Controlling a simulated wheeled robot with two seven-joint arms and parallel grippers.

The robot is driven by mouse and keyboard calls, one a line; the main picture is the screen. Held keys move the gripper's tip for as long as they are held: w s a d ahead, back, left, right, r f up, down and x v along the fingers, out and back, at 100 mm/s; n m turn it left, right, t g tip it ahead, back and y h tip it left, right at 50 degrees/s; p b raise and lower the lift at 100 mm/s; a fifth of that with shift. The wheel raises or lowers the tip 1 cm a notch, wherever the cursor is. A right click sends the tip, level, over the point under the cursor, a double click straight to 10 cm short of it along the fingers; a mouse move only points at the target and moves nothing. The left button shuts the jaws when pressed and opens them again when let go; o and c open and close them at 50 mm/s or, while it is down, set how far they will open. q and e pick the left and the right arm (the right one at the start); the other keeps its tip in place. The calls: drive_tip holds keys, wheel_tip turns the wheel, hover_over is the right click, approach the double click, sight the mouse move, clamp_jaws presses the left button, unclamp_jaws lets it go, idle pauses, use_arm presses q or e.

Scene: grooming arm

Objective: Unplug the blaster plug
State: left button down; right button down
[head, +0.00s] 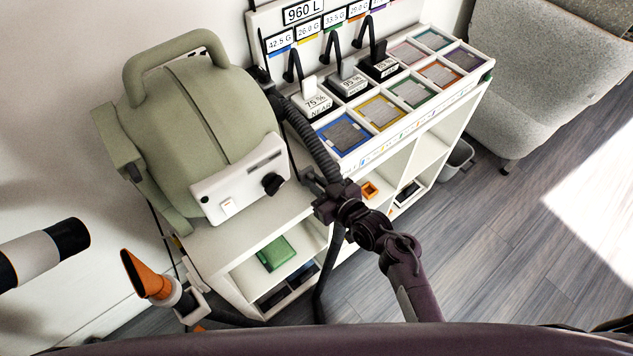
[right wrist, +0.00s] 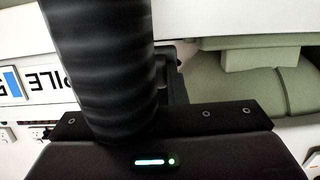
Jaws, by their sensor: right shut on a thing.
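The blaster (head: 205,120) is a rounded sage-green machine with a top handle, standing on the left end of the white cabinet. Its front panel (head: 245,180) has a black knob and a white switch. A black ribbed hose (head: 318,140) runs from it down to my right gripper (head: 318,187), which is at the cabinet's front edge and appears shut on the hose. In the right wrist view the hose (right wrist: 100,70) crosses close to the camera and hides most of the fingers. I cannot make out the blaster plug. My left gripper is out of view.
An orange nozzle (head: 147,277) hangs at the lower left. The cabinet (head: 425,140) carries coloured trays (head: 343,134) and labelled blocks with black cables. A grey seat (head: 540,75) stands at the upper right. The wooden floor (head: 500,230) is clear at the right.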

drive_tip(key=c, duration=1.4)
unclamp_jaws()
drive_tip(key=shift+o, duration=0.2)
drive_tip(key=v, duration=0.7)
drive_tip(key=shift+s+d, duration=0.2)
drive_tip(key=shift+s, duration=0.1)
drive_tip(key=shift+r, duration=0.1)
